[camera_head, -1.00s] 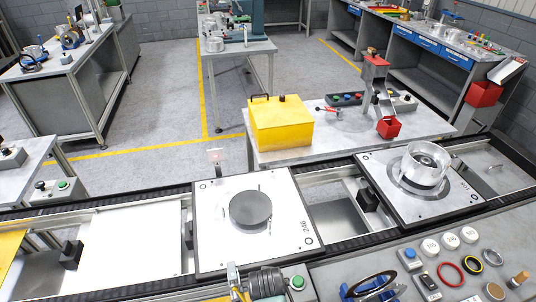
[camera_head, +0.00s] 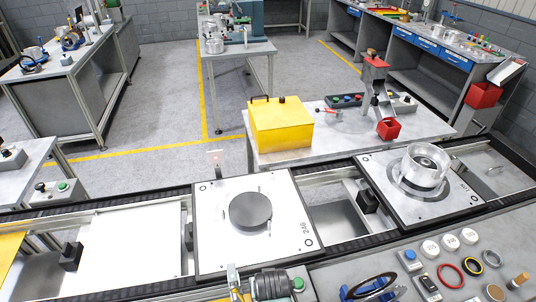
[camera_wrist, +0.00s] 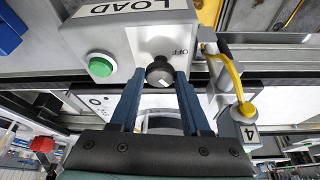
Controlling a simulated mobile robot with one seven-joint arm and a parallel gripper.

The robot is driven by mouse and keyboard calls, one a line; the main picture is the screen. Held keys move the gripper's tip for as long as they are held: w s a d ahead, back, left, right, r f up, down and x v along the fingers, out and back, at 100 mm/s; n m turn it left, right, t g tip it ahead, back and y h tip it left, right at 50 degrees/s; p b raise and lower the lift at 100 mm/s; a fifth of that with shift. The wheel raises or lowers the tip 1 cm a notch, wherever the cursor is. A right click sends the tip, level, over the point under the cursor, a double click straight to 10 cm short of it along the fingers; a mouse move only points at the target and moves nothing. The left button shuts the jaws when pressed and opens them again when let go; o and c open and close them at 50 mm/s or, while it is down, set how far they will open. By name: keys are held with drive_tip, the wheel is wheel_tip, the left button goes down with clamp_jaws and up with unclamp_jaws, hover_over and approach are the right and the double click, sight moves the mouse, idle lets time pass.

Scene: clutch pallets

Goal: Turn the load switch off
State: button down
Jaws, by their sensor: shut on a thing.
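The load switch is a black round knob (camera_wrist: 159,74) on a grey box (camera_wrist: 150,35) with a LOAD label, in the wrist view. The word OFF is printed on the box up and right of the knob. A small pale mark shows on the knob, but I cannot tell for sure where it points. My gripper (camera_wrist: 160,80) is shut on the knob, one blue finger on each side. In the head view my wrist (camera_head: 270,285) is at the bottom edge and hides the knob.
A green button (camera_wrist: 101,66) sits left of the knob; it shows in the head view (camera_head: 298,284) too. Beyond is a conveyor with two pallets, the nearer (camera_head: 210,250) bearing a dark disc (camera_head: 250,211).

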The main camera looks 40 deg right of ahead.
drive_tip(key=n, duration=0.2)
drive_tip(key=n+y, duration=0.1)
drive_tip(key=n, duration=0.1)
drive_tip(key=n+t+y+b, duration=0.1)
drive_tip(key=n, duration=0.1)
drive_tip(key=shift+d, duration=0.3)
drive_tip(key=n+y+b, duration=0.2)
drive_tip(key=n, duration=0.2)
drive_tip(key=shift+s+d+n, duration=0.1)
drive_tip(key=shift+n, duration=0.2)
drive_tip(key=shift+c, duration=1.9)
unclamp_jaws()
drive_tip(key=shift+r, duration=0.15)
drive_tip(key=b+v, duration=0.2)
drive_tip(key=v, duration=1)
drive_tip(key=shift+r, duration=0.4)
